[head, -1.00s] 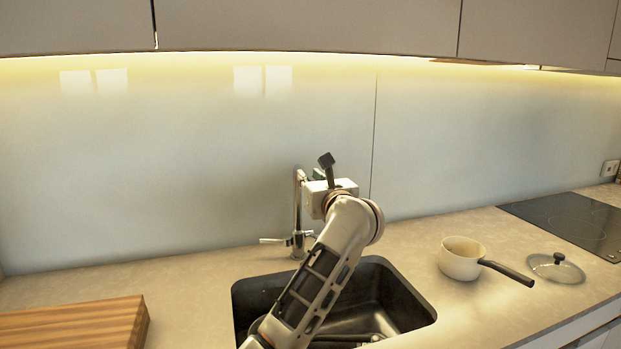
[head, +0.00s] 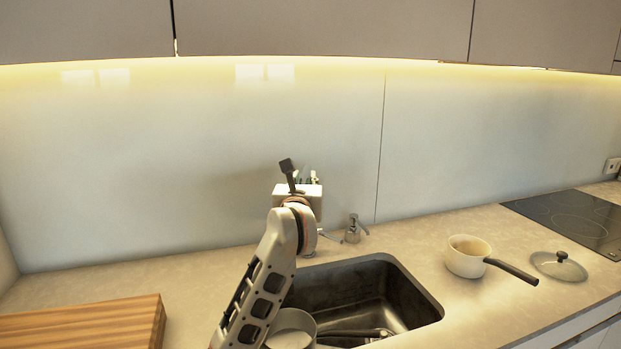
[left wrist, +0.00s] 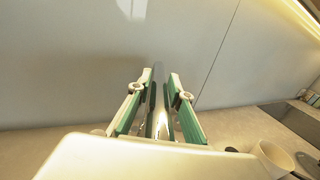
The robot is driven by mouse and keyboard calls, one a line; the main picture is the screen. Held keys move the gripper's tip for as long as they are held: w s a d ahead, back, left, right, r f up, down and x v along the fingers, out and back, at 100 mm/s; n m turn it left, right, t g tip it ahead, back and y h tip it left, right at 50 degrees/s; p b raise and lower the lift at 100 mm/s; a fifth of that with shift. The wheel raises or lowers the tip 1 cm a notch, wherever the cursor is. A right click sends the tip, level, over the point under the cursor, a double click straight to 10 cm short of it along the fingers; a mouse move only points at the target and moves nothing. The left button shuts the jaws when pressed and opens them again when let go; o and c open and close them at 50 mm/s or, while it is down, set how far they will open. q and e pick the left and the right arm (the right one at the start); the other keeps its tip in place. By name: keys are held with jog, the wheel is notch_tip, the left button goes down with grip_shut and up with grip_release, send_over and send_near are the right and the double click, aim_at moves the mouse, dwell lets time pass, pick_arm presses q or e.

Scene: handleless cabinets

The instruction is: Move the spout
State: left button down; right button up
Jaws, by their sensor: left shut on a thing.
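The spout (left wrist: 158,122) is a slim chrome bar in the left wrist view. It runs lengthwise between the two green-padded fingers of my left gripper (left wrist: 160,84), which is shut on it. In the head view, my left gripper (head: 308,177) is above the back edge of the sink, close to the wall panel. Its housing and arm hide most of the faucet there. My right gripper is in neither view.
The black sink (head: 412,285) lies below, with a pale bowl (head: 292,332) in it. A small metal dispenser (head: 353,230) stands behind it. A white saucepan (head: 466,262) and glass lid (head: 558,266) are at right, a wooden board (head: 80,325) at left.

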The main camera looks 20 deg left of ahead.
pick_arm(q)
jog(key=shift+a+f, duration=0.1)
jog(key=shift+a, duration=0.05)
jog(key=c, duration=1.8)
grip_release()
notch_tip(320, 180, up, 10)
jog(key=shift+r, duration=0.1)
